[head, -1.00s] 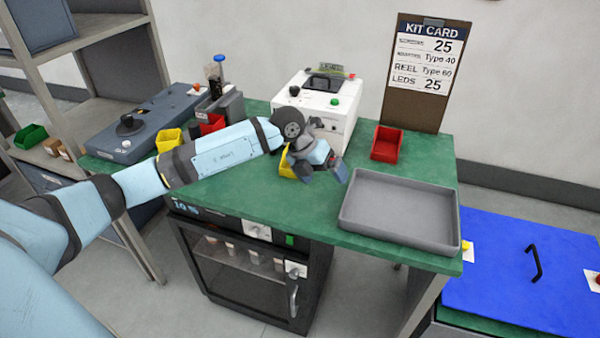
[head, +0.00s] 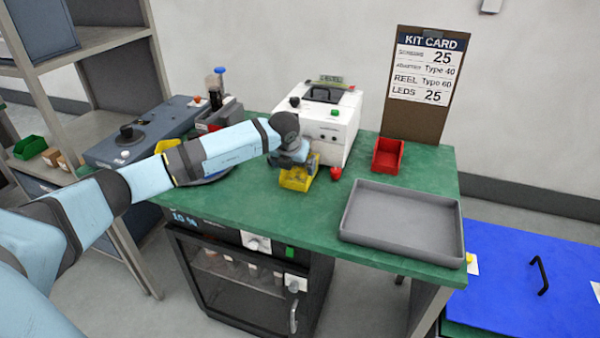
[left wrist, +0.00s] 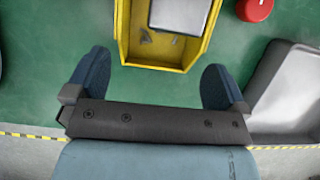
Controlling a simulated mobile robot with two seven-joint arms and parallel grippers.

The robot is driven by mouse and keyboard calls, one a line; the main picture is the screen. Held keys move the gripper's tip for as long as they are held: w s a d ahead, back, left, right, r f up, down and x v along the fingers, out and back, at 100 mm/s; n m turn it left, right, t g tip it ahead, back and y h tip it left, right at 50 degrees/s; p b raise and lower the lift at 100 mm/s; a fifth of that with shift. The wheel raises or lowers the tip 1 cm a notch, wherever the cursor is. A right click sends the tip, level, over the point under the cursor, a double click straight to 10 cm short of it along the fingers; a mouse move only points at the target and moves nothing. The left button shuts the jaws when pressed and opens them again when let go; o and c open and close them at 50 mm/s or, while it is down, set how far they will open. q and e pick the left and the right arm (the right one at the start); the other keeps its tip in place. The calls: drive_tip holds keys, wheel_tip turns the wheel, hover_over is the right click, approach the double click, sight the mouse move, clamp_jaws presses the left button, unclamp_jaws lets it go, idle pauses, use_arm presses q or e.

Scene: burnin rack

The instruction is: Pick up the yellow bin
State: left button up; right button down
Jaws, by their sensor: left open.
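A yellow bin (head: 297,183) sits on the green bench in front of the white machine. My left gripper (head: 292,158) hangs over it and hides part of it in the head view. In the left wrist view the yellow bin (left wrist: 125,57) shows its open top, a few small pieces and a pale grey rectangular shape inside. The fingers of the left gripper (left wrist: 152,78) are spread wide, one on each side of the bin's near end, with nothing held. I cannot tell the height gap. A second yellow bin (head: 167,143) stands farther left, partly behind my arm. My right gripper is not in view.
A red knob-like item (head: 335,173) lies just right of the bin. The white machine (head: 318,125) stands behind. A red bin (head: 387,155) and a grey tray (head: 350,232) are to the right. The green bench top (head: 245,215) is clear in front.

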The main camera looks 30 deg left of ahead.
sight(297, 180)
use_arm(q)
drive_tip(key=x, duration=0.4)
drive_tip(key=shift+s+f, duration=0.15)
drive_tip(key=shift+f, duration=0.25)
drive_tip(key=shift+c, duration=0.2)
drive_tip(key=c, duration=0.6)
